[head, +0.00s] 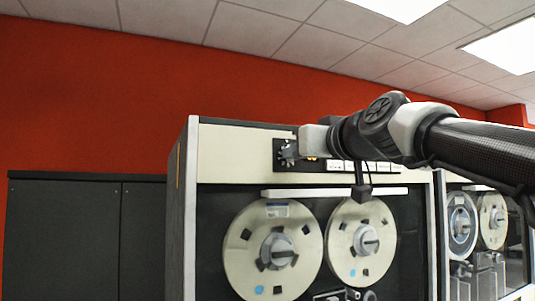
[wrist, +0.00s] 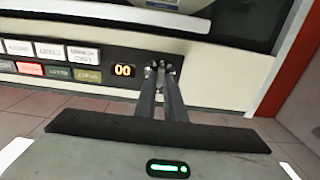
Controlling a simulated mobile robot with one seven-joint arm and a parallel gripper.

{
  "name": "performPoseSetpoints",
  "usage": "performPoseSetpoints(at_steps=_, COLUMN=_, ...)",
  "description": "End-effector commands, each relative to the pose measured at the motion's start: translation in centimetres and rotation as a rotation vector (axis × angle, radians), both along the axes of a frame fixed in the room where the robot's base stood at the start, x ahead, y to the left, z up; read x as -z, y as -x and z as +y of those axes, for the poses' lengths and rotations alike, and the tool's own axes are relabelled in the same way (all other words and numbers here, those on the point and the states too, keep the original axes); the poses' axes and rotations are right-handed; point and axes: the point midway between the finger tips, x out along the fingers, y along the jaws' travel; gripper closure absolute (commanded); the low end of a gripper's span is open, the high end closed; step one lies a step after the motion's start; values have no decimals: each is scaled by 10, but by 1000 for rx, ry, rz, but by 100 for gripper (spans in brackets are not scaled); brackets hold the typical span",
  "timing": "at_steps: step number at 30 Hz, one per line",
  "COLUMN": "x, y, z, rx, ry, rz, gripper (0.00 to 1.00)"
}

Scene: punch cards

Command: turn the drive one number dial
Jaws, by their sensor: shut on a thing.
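The drive one number dial (wrist: 164,62) is a small, dark knob at the end of the panel strip in the wrist view, largely hidden by my fingers. My gripper (wrist: 160,72) is shut on it, one finger on each side. Beside the dial, a small display (wrist: 123,70) shows 00 in orange.
A row of push buttons (wrist: 48,49), one lit red, runs along the strip beside the display. Below the strip are two large tape reels (head: 241,248). Another drive (head: 478,232) stands to the right. A dark cupboard (head: 85,235) stands left against the orange wall.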

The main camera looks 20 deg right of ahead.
Motion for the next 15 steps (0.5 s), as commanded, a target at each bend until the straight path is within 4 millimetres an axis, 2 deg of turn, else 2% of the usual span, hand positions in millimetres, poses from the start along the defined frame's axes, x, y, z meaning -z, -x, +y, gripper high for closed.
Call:
performPoseSetpoints(at_steps=4, x=-1, y=0, z=0, rx=0, ry=1, rz=-2, gripper=100)
performPoseSetpoints(at_steps=5, x=-1, y=0, z=0, rx=0, ry=1, rz=-2, gripper=89)
performPoseSetpoints(at_steps=8, x=-1, y=0, z=0, rx=0, ry=1, rz=-2, gripper=72)
performPoseSetpoints(at_steps=15, x=-1, y=0, z=0, rx=0, ry=1, rz=-1, gripper=72)
